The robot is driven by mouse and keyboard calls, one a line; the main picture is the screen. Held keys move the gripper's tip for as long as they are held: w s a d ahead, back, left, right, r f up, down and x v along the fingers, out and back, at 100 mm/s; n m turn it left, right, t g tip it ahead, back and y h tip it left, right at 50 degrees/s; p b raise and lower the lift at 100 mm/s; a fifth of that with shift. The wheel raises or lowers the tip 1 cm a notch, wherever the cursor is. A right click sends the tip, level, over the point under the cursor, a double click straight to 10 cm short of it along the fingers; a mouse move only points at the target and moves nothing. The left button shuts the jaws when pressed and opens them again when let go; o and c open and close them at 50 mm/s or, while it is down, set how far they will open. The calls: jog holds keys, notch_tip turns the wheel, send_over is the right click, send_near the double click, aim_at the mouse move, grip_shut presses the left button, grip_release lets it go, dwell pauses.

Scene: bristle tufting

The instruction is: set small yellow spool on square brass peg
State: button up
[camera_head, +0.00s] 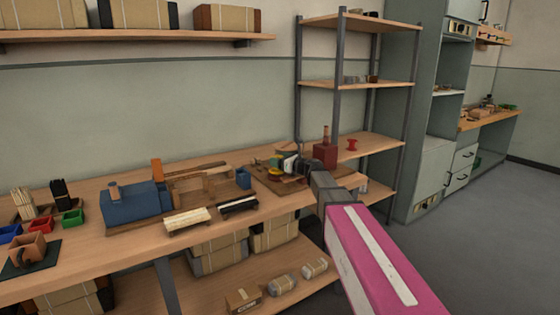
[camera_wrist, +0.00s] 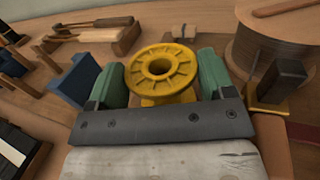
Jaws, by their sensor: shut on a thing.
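The small yellow spool (camera_wrist: 161,68) is held between the two green fingers of my gripper (camera_wrist: 163,82), its round flange and centre hole facing the wrist camera. My gripper is shut on it. In the head view the gripper (camera_head: 289,164) is over the right end of the bench, with a bit of yellow (camera_head: 275,162) beside it. In the wrist view a dark square post (camera_wrist: 281,80) on a brass-coloured base (camera_wrist: 266,103) stands right of the right finger, apart from the spool. I cannot tell whether this is the square brass peg.
A large round wooden drum (camera_wrist: 277,45) stands behind the post. A blue block (camera_wrist: 77,82) is left of the left finger. In the head view, a red box (camera_head: 325,156) stands right of the gripper and a blue machine (camera_head: 134,203) sits on the left bench.

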jog(key=shift+s+f, duration=0.1)
jog(key=shift+f, duration=0.75)
jog(key=o, duration=0.9)
jog(key=shift+o, duration=0.2)
jog(key=v, duration=0.9)
jog(key=shift+s+d+r, duration=0.2)
jog(key=shift+s+d, duration=0.05)
jog(key=shift+s+d+r, duration=0.1)
jog(key=shift+s+d, duration=0.25)
jog(key=shift+d, duration=0.15)
